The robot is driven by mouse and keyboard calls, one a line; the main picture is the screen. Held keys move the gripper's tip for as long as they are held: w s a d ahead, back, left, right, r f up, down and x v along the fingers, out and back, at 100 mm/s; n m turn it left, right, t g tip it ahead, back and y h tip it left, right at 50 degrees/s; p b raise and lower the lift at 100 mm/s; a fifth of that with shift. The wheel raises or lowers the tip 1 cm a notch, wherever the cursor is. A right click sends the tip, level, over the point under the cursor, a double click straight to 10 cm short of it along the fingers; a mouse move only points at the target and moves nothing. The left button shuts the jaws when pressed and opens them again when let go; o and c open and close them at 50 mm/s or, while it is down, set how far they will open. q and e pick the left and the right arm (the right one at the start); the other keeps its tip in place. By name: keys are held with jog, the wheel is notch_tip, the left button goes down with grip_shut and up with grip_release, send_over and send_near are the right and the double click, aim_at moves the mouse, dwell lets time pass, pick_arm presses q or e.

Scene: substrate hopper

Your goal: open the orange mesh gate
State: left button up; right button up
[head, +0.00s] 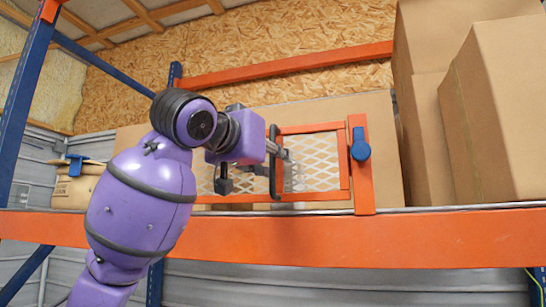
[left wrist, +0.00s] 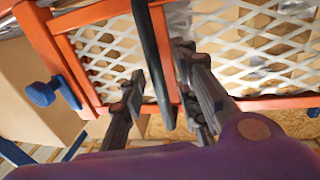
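The orange mesh gate (head: 318,128) stands on the rack's orange beam, its mesh pale and diamond-shaped. It looks in line with the mesh beside it. A black bar handle (head: 274,180) runs upright along its left edge. My left gripper (head: 283,155) is at that handle. In the left wrist view, the gripper (left wrist: 160,66) is open, with one finger on each side of the black handle (left wrist: 151,50). Whether the fingers touch it cannot be told. The gate's mesh (left wrist: 105,50) also shows there. My right gripper is not in view.
A blue knob (head: 360,149) sits on the orange post right of the gate. The orange beam (head: 350,238) crosses below. More cardboard is behind the mesh.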

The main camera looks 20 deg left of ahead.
pick_arm(q)
jog(key=shift+s+r, duration=0.1)
jog(key=shift+s, duration=0.05)
grip_shut()
dwell(0.4)
